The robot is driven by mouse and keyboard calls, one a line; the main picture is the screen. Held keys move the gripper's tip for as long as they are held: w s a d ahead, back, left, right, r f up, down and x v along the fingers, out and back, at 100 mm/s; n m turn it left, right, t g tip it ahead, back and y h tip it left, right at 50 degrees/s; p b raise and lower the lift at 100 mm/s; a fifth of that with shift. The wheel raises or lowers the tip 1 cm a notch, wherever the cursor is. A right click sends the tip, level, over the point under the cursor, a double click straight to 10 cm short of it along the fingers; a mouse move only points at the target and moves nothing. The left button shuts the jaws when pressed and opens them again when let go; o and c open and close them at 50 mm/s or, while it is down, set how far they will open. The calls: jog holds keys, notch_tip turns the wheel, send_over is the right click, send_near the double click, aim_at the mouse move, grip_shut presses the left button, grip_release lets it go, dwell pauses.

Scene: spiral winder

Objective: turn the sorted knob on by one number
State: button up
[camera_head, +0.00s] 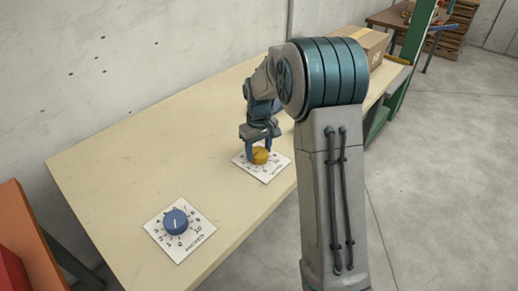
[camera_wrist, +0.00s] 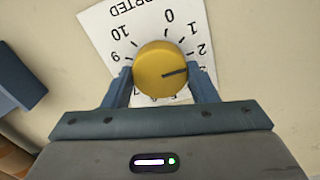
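The sorted knob (camera_wrist: 158,72) is yellow and round, with a dark pointer line. It sits on a white card (camera_wrist: 100,25) with numbers around it and part of the word SORTED showing, upside down in the wrist view. The pointer aims right, just below the 2; the mark there is hidden by a finger. My gripper (camera_wrist: 160,80) has one finger on each side of the knob, and both fingertips appear to touch its rim. In the head view, my gripper (camera_head: 261,152) points down over the yellow knob (camera_head: 261,156) near the table's front edge.
A blue knob (camera_head: 175,221) on its own numbered card (camera_head: 199,242) is at the table's near left. A cardboard box (camera_head: 362,42) stands at the far end. The table (camera_head: 130,145) is bare between the wall and the cards.

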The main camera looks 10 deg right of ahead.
jog(key=shift+c, duration=0.9)
jog(key=shift+m, duration=0.3)
jog(key=shift+m+p, duration=0.6)
jog(key=shift+m, duration=1.9)
jog(key=o, duration=1)
